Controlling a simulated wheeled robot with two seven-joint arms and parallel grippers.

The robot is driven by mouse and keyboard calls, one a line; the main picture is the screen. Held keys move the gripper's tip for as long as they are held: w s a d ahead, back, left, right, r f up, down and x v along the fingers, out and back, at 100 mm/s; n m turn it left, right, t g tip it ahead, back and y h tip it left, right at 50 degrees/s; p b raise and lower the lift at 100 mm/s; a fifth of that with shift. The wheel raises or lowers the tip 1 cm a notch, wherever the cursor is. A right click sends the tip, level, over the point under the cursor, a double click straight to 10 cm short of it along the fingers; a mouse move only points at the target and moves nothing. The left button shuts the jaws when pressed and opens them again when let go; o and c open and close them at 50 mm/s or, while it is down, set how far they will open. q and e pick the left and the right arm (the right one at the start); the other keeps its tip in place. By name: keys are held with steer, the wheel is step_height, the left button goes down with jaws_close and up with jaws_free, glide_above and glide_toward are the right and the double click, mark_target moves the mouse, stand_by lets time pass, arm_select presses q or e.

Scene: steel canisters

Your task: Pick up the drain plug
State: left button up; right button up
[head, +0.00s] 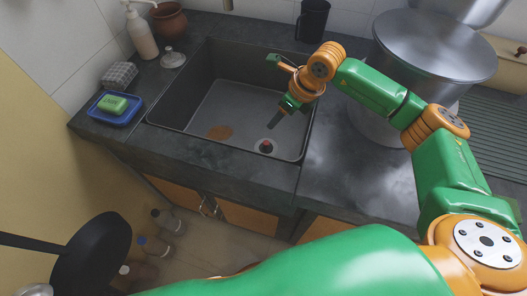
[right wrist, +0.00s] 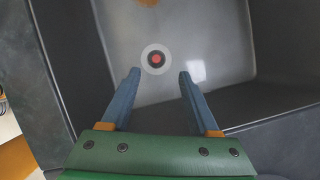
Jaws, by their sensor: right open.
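The drain plug (head: 266,146) is a small round piece with a red centre and a dark rim, at the near right part of the sink floor. In the right wrist view the drain plug (right wrist: 156,59) sits within a pale drain ring, just beyond and between my fingertips. My right gripper (head: 272,124) reaches down into the sink, above the plug. Its two blue fingers (right wrist: 159,77) are apart with nothing between them. My left gripper is not in view.
The sink (head: 225,100) has steep dark walls and a brown stain (head: 220,132) on its floor. A blue tray (head: 103,116) with a green soap or sponge (head: 112,104) stands left. A large steel canister (head: 432,50) stands right, close to my right arm.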

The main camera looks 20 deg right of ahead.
steer(key=b, duration=0.6)
glide_toward(266, 143)
step_height(266, 143, down, 2)
steer(key=w, duration=0.1)
steer(key=x, duration=0.6)
steer(key=shift+a+f, duration=0.3)
steer(key=shift+f, duration=0.05)
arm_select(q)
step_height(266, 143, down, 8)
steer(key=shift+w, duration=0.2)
arm_select(e)
steer(key=shift+r, duration=0.1)
jaws_close()
